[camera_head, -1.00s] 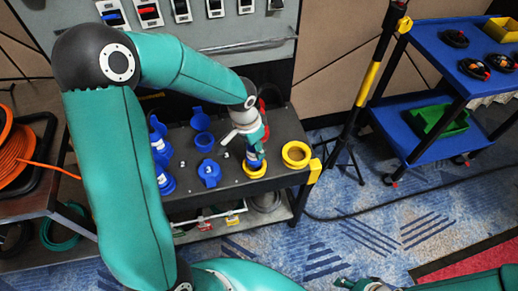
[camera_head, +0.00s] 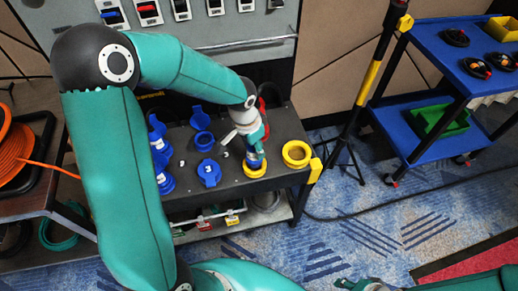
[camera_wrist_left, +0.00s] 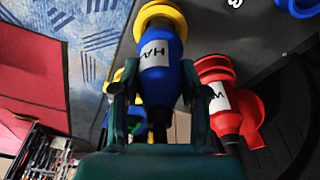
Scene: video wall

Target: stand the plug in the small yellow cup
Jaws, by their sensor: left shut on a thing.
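My left gripper (camera_head: 258,143) is shut on a blue plug with a white lettered label (camera_wrist_left: 155,54). In the head view the plug (camera_head: 254,161) hangs below the fingers, roughly upright, over the small yellow cup (camera_head: 255,175). In the wrist view the plug's far end meets the yellow cup's ring (camera_wrist_left: 160,12), which shows around it. I cannot tell how deep the plug's end sits in the cup. My right gripper (camera_head: 362,285) shows only in part at the bottom edge, and its fingers are unclear.
A larger yellow cup (camera_head: 297,154) stands to the right on the dark shelf (camera_head: 230,186). Several blue lidded sockets (camera_head: 209,172) stand to the left. A red connector (camera_wrist_left: 225,100) is close beside the gripper in the wrist view. A blue cart (camera_head: 430,95) stands apart at the right.

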